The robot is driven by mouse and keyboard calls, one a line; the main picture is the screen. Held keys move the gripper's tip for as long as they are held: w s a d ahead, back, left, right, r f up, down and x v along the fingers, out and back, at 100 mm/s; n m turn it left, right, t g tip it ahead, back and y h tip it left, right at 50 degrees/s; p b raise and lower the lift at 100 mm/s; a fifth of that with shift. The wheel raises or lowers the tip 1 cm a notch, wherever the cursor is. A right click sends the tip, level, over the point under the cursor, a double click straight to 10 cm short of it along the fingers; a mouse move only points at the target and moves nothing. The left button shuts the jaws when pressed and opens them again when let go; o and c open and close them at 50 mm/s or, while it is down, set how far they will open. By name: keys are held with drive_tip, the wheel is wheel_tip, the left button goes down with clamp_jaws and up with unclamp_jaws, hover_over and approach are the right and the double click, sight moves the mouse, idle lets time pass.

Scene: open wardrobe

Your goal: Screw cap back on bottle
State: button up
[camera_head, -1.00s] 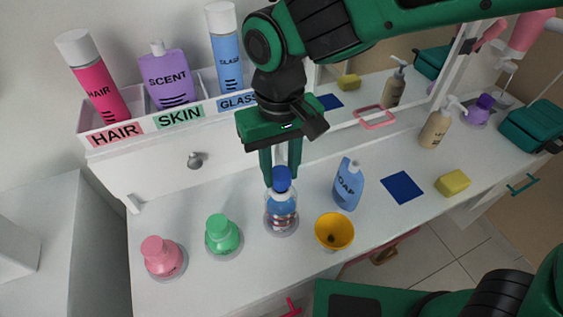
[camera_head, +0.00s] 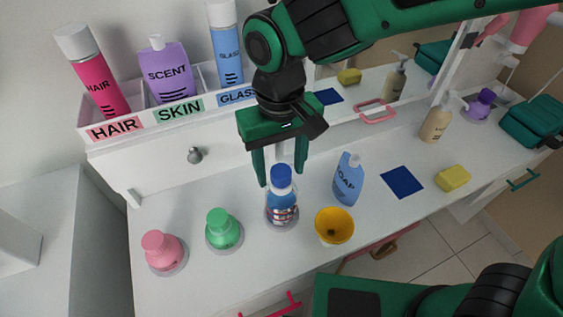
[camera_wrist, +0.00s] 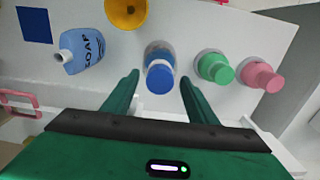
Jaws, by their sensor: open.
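A clear bottle (camera_head: 283,212) with a blue cap (camera_head: 281,175) stands upright on the white counter. The blue cap sits on top of the bottle. In the wrist view the cap (camera_wrist: 160,79) shows from above. My gripper (camera_head: 280,179) is open just above and behind the bottle. In the wrist view its green fingers (camera_wrist: 157,88) lie either side of the cap, with gaps between, and hold nothing. Whether the cap is tightly screwed cannot be told.
A green bottle (camera_head: 223,230) and a pink bottle (camera_head: 163,252) stand to the left. A yellow cup (camera_head: 334,226) and a blue soap bottle (camera_head: 348,180) stand close on the right. A blue cloth (camera_head: 402,182) and a yellow sponge (camera_head: 453,178) lie farther right. A labelled shelf (camera_head: 150,130) is behind.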

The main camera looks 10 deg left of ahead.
sight(281, 170)
wheel_tip(281, 170, up, 11)
drive_tip(key=shift+f, duration=0.2)
idle(0.6)
drive_tip(key=w+d+f+m, duration=0.1)
drive_tip(key=w+d+m, duration=0.25)
drive_tip(key=d, duration=0.95)
drive_tip(key=w+d+f+m, duration=0.1)
drive_tip(key=w+d+m, duration=0.25)
drive_tip(key=d, duration=0.95)
drive_tip(key=s+d+f+m, duration=0.3)
drive_tip(key=s+d, duration=0.4)
drive_tip(key=d, duration=0.3)
drive_tip(key=s+d+f+m, duration=0.2)
drive_tip(key=s+d, duration=0.4)
drive_tip(key=d, duration=0.5)
drive_tip(key=shift+s+f+m, duration=0.4)
drive_tip(key=shift+f, duration=0.4)
drive_tip(key=shift+w+a, duration=0.1)
drive_tip(key=shift+w, duration=0.05)
drive_tip(key=shift+c, duration=0.4)
